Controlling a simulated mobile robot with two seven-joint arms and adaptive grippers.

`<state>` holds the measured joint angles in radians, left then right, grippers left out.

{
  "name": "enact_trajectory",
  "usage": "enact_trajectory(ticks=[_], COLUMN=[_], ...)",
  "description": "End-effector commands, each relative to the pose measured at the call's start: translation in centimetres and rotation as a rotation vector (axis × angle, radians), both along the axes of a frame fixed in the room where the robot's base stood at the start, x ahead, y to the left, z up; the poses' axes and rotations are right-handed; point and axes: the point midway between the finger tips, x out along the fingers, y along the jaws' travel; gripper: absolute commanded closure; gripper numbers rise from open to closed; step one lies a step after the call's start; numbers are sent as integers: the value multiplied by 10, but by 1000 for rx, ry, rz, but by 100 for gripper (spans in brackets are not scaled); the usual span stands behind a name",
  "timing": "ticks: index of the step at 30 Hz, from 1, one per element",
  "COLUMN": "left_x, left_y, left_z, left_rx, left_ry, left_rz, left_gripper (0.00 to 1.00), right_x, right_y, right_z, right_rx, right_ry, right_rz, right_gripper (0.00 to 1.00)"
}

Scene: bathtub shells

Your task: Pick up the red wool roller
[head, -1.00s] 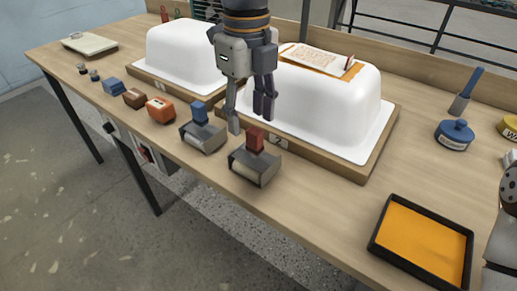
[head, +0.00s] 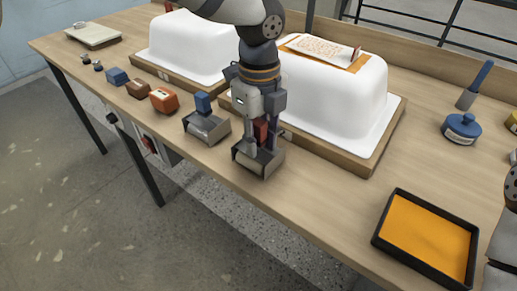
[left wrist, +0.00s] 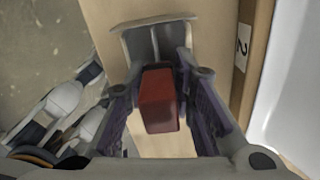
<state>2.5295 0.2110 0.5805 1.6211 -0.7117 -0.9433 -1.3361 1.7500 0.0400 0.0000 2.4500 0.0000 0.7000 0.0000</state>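The red wool roller (head: 257,162) has an upright red handle and a grey, box-like body with a pale roller. It stands on the bench near the front edge. My left gripper (head: 262,145) points down over it, with one finger on each side of the handle. In the left wrist view, the red handle (left wrist: 160,100) lies between the two fingers (left wrist: 160,78), and narrow gaps appear beside it. The fingers look open. The roller's body (left wrist: 152,40) shows beyond the fingertips. My right gripper is not in view.
A blue-handled roller (head: 207,122) stands just left of the red one. The white tub shell (head: 330,95) on its wooden base is close behind. An orange tray (head: 430,237) lies front right, with clear bench between. Small blocks (head: 163,100) stand farther left.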

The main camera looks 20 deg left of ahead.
Motion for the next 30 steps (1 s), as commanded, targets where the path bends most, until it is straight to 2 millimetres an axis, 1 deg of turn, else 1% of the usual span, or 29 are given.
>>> enact_trajectory(ticks=[8,11,14,17,21,23,24,27,30], left_x=[0,1,1,-17,-52,-74,-84,-107,-122], left_y=[0,0,0,6,16,22,26,33,37], left_z=[2,11,31,61,106,114,116,121,126], left_rx=[0,-1,-2,0,-1,0,-1,-2,-1], left_ry=[-1,-4,-6,-15,-23,-21,-17,-7,-2], left_rz=[1,2,2,1,1,0,0,1,1], left_gripper=[100,100,100,100,100,100,100,100,100], right_x=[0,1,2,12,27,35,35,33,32], right_y=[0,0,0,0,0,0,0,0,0], right_z=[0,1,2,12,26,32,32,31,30], right_rx=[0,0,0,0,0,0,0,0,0], right_ry=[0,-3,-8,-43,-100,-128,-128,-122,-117], right_rz=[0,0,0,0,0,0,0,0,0], right_gripper=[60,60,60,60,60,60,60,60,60])
